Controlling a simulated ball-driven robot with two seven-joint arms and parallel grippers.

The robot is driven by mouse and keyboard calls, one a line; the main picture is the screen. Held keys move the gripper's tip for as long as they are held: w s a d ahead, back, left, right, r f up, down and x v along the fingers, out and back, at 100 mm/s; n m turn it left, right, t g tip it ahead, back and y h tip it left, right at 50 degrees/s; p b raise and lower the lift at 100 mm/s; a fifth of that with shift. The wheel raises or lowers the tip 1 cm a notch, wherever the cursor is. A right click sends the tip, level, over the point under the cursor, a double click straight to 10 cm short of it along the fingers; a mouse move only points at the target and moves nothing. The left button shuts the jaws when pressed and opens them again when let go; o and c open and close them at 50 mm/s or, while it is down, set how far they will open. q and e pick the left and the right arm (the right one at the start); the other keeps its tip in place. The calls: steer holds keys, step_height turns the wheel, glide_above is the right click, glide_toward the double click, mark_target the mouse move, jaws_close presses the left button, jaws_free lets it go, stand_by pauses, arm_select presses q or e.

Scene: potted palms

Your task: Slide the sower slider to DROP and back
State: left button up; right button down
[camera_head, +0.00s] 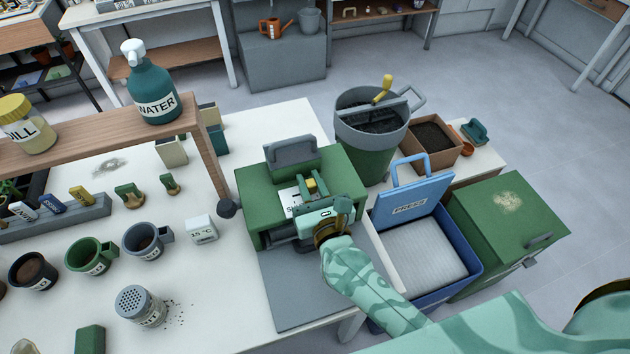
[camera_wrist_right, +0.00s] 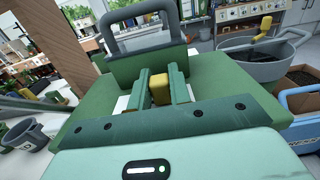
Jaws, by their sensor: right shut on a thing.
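The sower (camera_head: 254,194) is a green box with a grey hopper-like top (camera_head: 292,153), standing on the white bench; it also fills the middle of the right wrist view (camera_wrist_right: 230,90). Its slider knob (camera_wrist_right: 160,90) is a small yellow block, also showing in the head view (camera_head: 312,186). My right gripper (camera_wrist_right: 161,87) is shut on the knob, one green finger on each side. A white label (camera_head: 290,200) on the sower is mostly covered by my gripper, and I cannot read DROP on it. My left gripper is not in view.
A grey board (camera_head: 300,287) lies in front of the sower. A blue PRESS bin (camera_head: 465,270) and a green cabinet (camera_head: 510,225) stand to the right. A soil bucket (camera_head: 366,150) is behind. Labelled cups and a thermometer block (camera_head: 202,230) are to the left.

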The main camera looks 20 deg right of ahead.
steer(key=a, duration=0.4)
steer(key=shift+s+a, duration=0.15)
steer(key=shift+a, duration=0.1)
steer(key=c, duration=1.3)
jaws_free()
steer(key=shift+c, duration=0.2)
steer(key=shift+o, duration=0.3)
steer(key=shift+a, duration=0.1)
steer(key=s+b, duration=0.1)
steer(key=s, duration=1.5)
steer(key=shift+s+d, duration=0.15)
steer(key=shift+d, duration=0.15)
